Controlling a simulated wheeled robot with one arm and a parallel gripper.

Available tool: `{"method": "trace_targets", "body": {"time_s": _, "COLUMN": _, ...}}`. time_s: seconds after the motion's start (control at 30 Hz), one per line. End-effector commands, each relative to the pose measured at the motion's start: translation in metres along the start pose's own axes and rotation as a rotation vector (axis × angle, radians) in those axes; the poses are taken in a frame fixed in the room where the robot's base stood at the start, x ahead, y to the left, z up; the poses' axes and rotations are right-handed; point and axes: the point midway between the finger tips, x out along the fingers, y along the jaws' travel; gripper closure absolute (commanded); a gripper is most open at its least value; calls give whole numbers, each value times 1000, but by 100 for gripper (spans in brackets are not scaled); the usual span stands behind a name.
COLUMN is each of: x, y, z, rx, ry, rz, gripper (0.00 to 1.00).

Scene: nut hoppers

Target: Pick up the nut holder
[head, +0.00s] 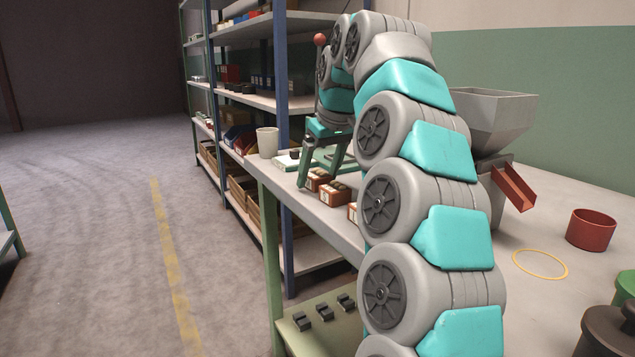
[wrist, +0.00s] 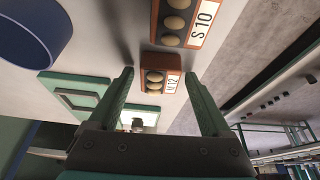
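Several small orange-brown nut holders with white labels stand on the bench. In the wrist view one labelled "M 12" (wrist: 161,82) holds pale round pieces and lies between my fingertips in the picture. A larger-looking one labelled "S 10" (wrist: 184,22) is above it in that view. In the head view the holders (head: 333,193) sit near the bench's left edge, beside and below my gripper (head: 318,177). My gripper is open, pointing down, with nothing held; it also shows in the wrist view (wrist: 159,73). Contact with a holder cannot be told.
A light cup (head: 267,142) stands at the bench's far left corner. A green frame (wrist: 75,90) and a blue round container (wrist: 32,30) show in the wrist view. A hopper (head: 492,118) and red bin (head: 591,229) are on the right. Shelves (head: 245,101) stand behind.

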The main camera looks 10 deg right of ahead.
Motion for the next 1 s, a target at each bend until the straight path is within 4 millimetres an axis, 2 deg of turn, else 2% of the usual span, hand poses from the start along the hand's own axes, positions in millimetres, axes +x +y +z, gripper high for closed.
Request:
{"method": "trace_targets", "body": {"time_s": 0.07, "x": 0, "y": 0, "z": 0, "rx": 0, "ry": 0, "rz": 0, "gripper": 28}}
{"method": "trace_targets", "body": {"time_s": 0.7, "x": 0, "y": 0, "z": 0, "rx": 0, "ry": 1, "rz": 0, "gripper": 100}}
{"method": "trace_targets", "body": {"time_s": 1.0, "x": -1, "y": 0, "z": -1, "rx": 0, "ry": 1, "rz": 0, "gripper": 100}}
